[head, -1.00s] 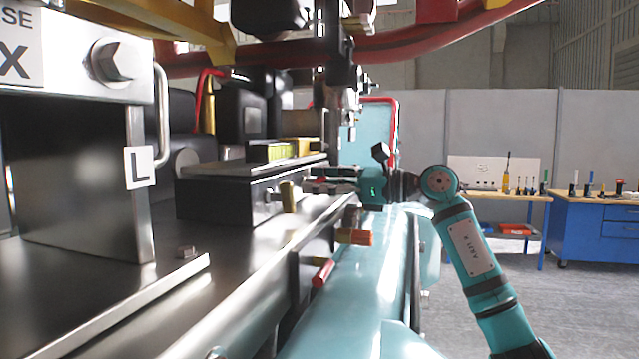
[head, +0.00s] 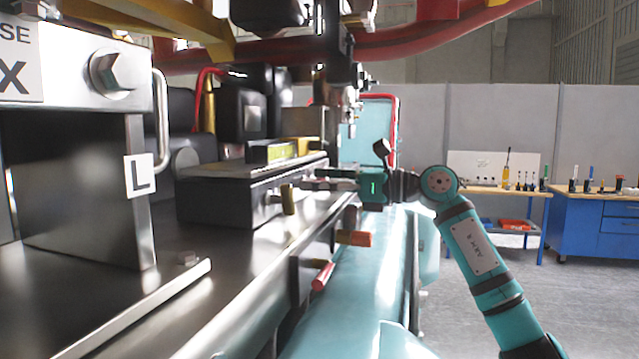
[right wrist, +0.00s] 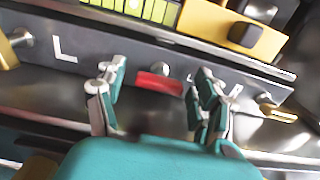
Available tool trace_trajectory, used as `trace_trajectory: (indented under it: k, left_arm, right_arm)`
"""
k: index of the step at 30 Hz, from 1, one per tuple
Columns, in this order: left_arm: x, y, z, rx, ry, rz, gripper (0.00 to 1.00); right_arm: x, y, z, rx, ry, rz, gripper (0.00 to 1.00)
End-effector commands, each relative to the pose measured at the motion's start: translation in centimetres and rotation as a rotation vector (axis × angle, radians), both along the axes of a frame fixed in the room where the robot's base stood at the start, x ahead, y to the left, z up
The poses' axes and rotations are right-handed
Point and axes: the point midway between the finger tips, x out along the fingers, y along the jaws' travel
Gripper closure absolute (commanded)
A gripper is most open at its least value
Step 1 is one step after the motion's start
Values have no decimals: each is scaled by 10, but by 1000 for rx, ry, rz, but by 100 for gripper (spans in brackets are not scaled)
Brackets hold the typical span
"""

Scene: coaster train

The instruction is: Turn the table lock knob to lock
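A red knob (right wrist: 160,83) shows in the right wrist view on the dark front face of a block, below a small silver pin. My right gripper (right wrist: 160,74) is open, with one finger left of the red knob and the other right of it; I cannot tell whether either touches it. A letter L is marked left of the knob, and smaller letters to its right are partly hidden by the finger. In the head view my right gripper (head: 312,180) reaches the black block (head: 225,200) from the right. The red knob is not clear there. My left gripper is not in view.
A brass knob (head: 288,199) sits on the block's near side. An orange-red handle (head: 354,239) and a red handle (head: 322,277) stick out lower down. A metal housing (head: 75,190) stands at left. Open floor and a blue workbench (head: 600,225) lie at right.

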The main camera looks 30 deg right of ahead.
Motion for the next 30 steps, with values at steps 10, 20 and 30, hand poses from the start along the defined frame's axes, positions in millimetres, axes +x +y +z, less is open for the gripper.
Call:
trace_trajectory:
  k: [10, 20, 30]
  left_arm:
    - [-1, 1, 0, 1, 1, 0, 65]
    - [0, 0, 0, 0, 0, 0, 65]
    - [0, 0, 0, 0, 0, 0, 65]
  right_arm:
    - [-11, -10, -1, -2, 1, -3, 31]
    - [-62, -55, -3, -2, 5, -5, 31]
    - [-90, -77, -1, -1, 2, 1, 31]
